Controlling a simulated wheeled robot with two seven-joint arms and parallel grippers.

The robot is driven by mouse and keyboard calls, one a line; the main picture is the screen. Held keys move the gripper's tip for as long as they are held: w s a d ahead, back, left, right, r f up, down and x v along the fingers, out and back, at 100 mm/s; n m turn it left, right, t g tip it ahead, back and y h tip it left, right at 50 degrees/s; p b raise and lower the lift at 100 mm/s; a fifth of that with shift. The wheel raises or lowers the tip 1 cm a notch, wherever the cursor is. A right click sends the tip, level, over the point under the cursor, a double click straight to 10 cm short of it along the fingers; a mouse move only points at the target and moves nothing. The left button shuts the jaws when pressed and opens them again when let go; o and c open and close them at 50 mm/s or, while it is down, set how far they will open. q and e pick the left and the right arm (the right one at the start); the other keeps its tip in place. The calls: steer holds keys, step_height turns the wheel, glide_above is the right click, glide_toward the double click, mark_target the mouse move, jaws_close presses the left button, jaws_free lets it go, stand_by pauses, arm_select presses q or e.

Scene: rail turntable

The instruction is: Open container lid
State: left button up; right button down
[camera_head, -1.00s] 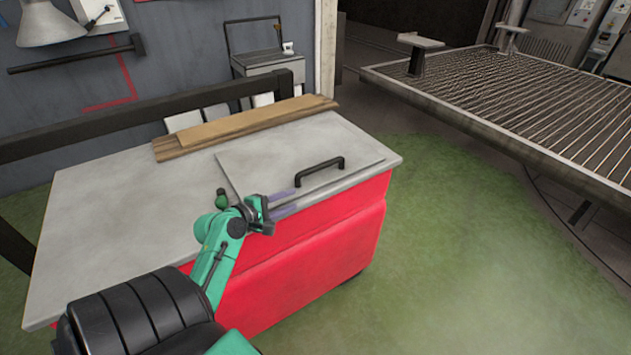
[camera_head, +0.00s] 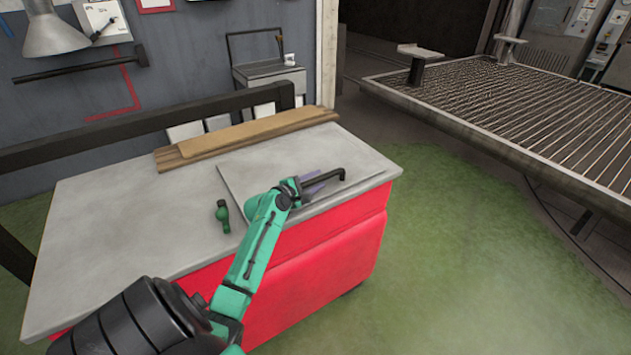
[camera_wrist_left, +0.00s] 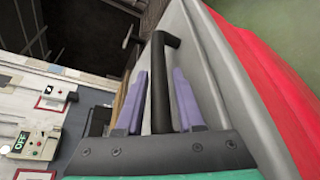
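The container is a red cabinet (camera_head: 320,255) with a grey top, and its flat grey lid (camera_head: 258,168) lies closed. The lid has a black bar handle (camera_head: 334,173) near its front right edge. My left gripper (camera_head: 313,182) is at the left end of this handle and hides part of it. In the left wrist view the handle (camera_wrist_left: 161,85) runs between the two purple fingers of my left gripper (camera_wrist_left: 158,90). A gap shows on each side of the handle, so the fingers are open around it. My right gripper is not in view.
Wooden planks (camera_head: 250,135) lie along the back of the top, behind the lid. A dark rail (camera_head: 140,122) runs behind. A metal grate table (camera_head: 500,105) stands to the right, past open green floor.

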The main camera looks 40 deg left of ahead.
arm_select(q)
jaws_close()
stand_by(1.4)
